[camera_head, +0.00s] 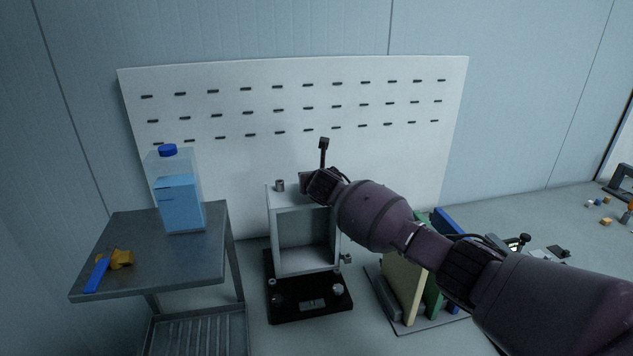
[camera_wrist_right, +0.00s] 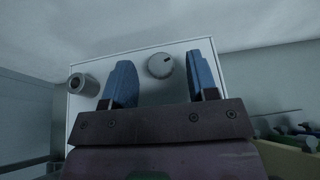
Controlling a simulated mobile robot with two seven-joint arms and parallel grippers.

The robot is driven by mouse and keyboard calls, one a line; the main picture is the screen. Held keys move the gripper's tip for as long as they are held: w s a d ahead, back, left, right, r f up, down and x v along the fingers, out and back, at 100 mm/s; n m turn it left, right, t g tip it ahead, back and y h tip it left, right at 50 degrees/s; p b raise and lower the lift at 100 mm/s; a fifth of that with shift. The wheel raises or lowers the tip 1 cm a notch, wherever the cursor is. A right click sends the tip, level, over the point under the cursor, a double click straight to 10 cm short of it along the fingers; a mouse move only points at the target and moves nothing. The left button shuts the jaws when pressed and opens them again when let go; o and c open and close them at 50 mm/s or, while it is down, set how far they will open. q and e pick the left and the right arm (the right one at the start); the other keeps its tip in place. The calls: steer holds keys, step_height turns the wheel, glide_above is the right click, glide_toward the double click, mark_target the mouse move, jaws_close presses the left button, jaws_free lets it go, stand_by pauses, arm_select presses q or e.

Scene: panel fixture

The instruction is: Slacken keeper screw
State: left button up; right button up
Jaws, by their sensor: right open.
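A grey open-fronted box fixture (camera_head: 272,232) stands on a black base; its pale top plate (camera_wrist_right: 140,62) shows in the wrist view. On that plate is a round light knob or screw head (camera_wrist_right: 160,66) with a dark mark; I cannot tell if it is the keeper screw. A hollow grey cylinder (camera_wrist_right: 83,84) stands to its left, also seen in the head view (camera_head: 280,185). My right gripper (camera_wrist_right: 161,70) is open over the top, its blue fingers either side of the round head, with gaps. In the head view my right gripper (camera_head: 312,183) hides the head. My left gripper is not in view.
The black base (camera_head: 312,307) carries small knobs. Left is a metal cart (camera_head: 150,255) with a blue-capped jug (camera_head: 178,195) and a blue-and-yellow tool (camera_head: 112,262). Upright boards (camera_head: 402,285) stand right, below my arm. A white slotted panel (camera_head: 230,105) stands behind.

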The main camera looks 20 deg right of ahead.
arm_select(q)
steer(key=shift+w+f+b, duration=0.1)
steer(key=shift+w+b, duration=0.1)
steer(key=shift+b, duration=0.15)
arm_select(e)
steer(key=v, duration=1)
steer(key=shift+s, duration=0.35)
steer(key=shift+a, duration=0.1)
